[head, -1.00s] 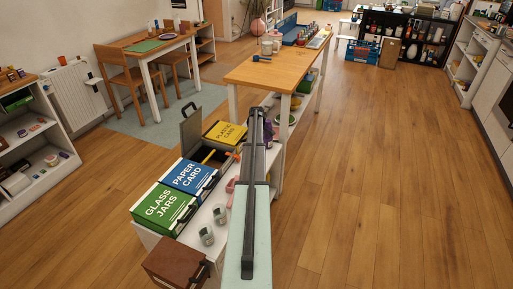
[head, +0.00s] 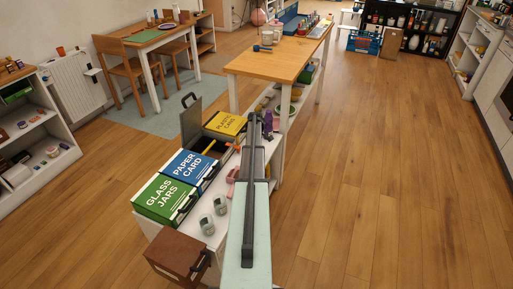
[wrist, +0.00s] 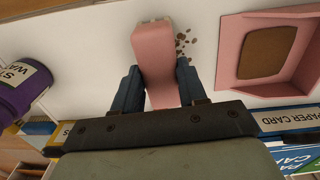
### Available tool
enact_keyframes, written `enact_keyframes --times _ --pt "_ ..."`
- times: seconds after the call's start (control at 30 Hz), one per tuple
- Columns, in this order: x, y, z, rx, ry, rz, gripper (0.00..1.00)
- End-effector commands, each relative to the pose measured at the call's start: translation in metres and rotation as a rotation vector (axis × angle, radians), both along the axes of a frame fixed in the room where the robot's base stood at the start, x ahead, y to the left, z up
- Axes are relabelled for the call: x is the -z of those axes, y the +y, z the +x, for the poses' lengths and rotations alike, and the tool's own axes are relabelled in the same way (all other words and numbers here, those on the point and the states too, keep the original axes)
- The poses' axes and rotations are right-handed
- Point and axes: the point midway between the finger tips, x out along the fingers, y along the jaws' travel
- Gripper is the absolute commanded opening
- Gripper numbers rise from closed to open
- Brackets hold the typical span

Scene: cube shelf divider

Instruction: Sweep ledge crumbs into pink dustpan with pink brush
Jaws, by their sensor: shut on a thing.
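In the wrist view my gripper (wrist: 158,90) is shut on the pink brush (wrist: 152,50), which sits between its two blue fingers. The brush's far end is over the white ledge (wrist: 95,60). Brown crumbs (wrist: 183,45) lie on the ledge just right of the brush. The pink dustpan (wrist: 228,60), with a brown inside, lies farther right, apart from the brush. In the head view my arm hides the gripper, brush and crumbs. A small pink piece, likely the dustpan (head: 232,176), shows left of the arm.
A purple container (wrist: 18,95) stands left of the gripper. Green (head: 165,198), blue (head: 188,168) and yellow (head: 226,124) labelled bins line the ledge's left side. Two small grey-green cups (head: 207,224) and a brown box (head: 180,257) are nearer. Floor to the right is clear.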

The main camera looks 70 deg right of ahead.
Motion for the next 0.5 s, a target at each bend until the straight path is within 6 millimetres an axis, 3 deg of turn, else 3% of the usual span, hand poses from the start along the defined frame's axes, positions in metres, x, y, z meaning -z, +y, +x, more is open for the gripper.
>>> enact_keyframes --times 0.33,0.5 --pt "0.000 0.035 -0.003 -0.001 0.000 0.002 0.00" --pt "0.001 0.011 0.000 0.000 0.000 0.001 0.00"
